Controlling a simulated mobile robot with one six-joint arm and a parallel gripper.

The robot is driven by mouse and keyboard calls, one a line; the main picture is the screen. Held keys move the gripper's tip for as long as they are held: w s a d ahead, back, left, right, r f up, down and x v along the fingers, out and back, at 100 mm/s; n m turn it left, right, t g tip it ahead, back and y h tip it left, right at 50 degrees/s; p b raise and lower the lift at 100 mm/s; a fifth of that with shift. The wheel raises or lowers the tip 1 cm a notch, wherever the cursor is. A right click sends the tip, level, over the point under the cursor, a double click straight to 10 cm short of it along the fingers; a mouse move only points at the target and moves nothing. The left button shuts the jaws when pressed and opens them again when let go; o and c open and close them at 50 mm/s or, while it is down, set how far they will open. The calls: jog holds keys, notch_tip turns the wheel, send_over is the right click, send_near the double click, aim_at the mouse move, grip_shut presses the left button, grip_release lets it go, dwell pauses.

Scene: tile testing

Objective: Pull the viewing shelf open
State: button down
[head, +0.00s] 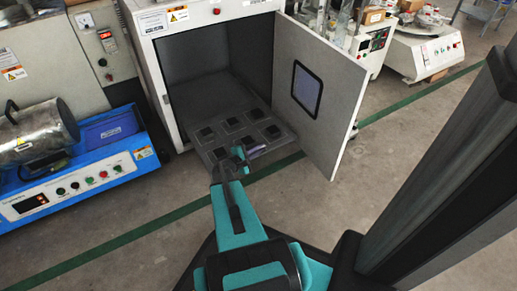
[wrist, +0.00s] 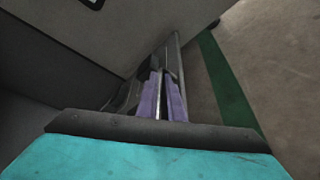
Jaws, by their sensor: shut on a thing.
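The viewing shelf (head: 238,131) is a grey tray with several dark square pieces on it. It sticks partly out of the open white cabinet (head: 168,75). My gripper (head: 245,153) is at the shelf's front edge. In the wrist view, the two purple fingers of my gripper (wrist: 163,95) are close together on a thin pale strip, the shelf's edge. The shelf (wrist: 173,52) shows nearly edge-on there. My arm hides part of the shelf's front in the head view.
The cabinet door (head: 312,125), with a dark window, stands wide open to the right of the shelf. A blue machine (head: 95,165) stands at the left. Grey floor with a green line (head: 170,216) is clear in front of the cabinet.

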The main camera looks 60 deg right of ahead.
jog(key=shift+w+f, duration=0.1)
jog(key=shift+w, duration=0.05)
jog(key=c, duration=2.2)
grip_release()
jog(key=shift+a, duration=0.1)
jog(key=p+v, duration=0.4)
jog(key=v, duration=0.9)
jog(key=shift+a+p, duration=0.3)
jog(key=shift+p, duration=0.05)
jog(key=shift+r, duration=0.2)
